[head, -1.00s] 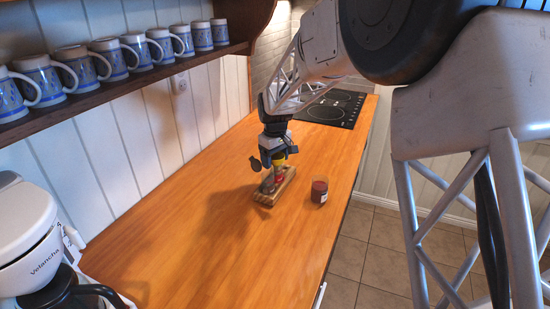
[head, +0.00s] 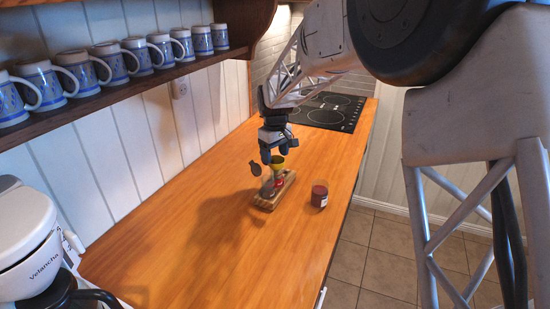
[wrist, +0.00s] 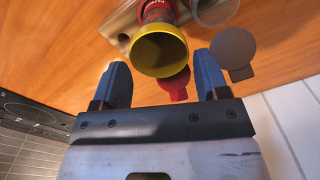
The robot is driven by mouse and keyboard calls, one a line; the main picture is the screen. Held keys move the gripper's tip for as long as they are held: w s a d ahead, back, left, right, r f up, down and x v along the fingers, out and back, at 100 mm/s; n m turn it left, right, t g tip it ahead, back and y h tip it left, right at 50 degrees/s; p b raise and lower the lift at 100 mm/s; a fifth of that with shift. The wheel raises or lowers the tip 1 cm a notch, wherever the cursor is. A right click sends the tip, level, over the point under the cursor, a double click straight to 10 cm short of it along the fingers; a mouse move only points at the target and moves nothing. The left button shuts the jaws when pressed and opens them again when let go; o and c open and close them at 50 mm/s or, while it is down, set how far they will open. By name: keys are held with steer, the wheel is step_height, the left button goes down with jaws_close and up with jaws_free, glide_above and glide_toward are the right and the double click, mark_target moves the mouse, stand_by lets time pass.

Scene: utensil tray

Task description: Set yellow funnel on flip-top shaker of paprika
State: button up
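The yellow funnel (head: 278,161) stands upright on the red flip-top shaker of paprika (head: 279,183), wide mouth up. In the wrist view the funnel (wrist: 160,58) hides most of the shaker (wrist: 158,12), whose label shows partly. The shaker's red flip lid (wrist: 176,84) hangs open at its side. My gripper (head: 274,156) is just above the funnel. In the wrist view my gripper (wrist: 161,63) is open, its blue fingers apart on either side of the funnel with gaps, holding nothing. The funnel's spout is hidden.
A hob (head: 330,110) lies behind; the front counter is clear.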

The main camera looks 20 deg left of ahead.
mark_target(277, 163)
step_height(277, 163, up, 8)
steer(key=shift+f, duration=0.25)
stand_by(0.9)
stand_by(0.6)
steer(key=shift+d, duration=0.1)
steer(key=s+d+r+m, duration=0.2)
steer(key=s+d, duration=0.2)
steer(key=d, duration=0.7)
steer(key=s+d+r+m+t, duration=0.1)
steer(key=s+d+r+m, duration=0.3)
steer(key=d, duration=0.7)
steer(key=s+d+r, duration=0.1)
steer(key=s+d, duration=0.4)
steer(key=d, duration=0.6)
steer(key=s+d+f+m, duration=0.3)
steer(key=s+d, duration=0.6)
steer(key=s, duration=0.4)
steer(key=s+d+f+m+t, duration=0.1)
steer(key=s+d+f+m, duration=0.3)
steer(key=s+d, duration=0.5)
steer(key=s, duration=0.4)
steer(key=shift+d+t, duration=0.3)
steer(key=shift+d, duration=0.1)
